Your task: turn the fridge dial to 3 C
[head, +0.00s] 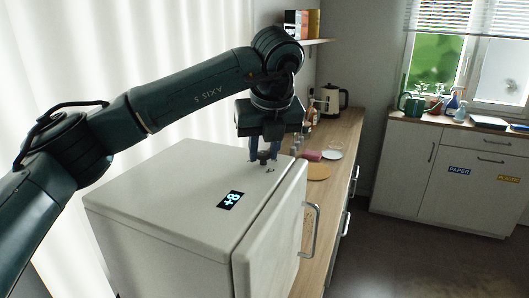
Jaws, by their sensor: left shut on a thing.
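The white fridge (150,205) stands in front of me, its top at about the middle of the head view. A small black display (231,200) on its top reads "+8" in light digits, turned sideways in the picture. The dial (264,160) is a small dark knob on the fridge top near the back right edge. My left gripper (263,153) comes down on it from above and is shut on it. The fingers hide part of the dial. A small dark mark shows on the top beside it. My right gripper is not in view.
The fridge door handle (312,230) sticks out at the right. The floor at the right is clear.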

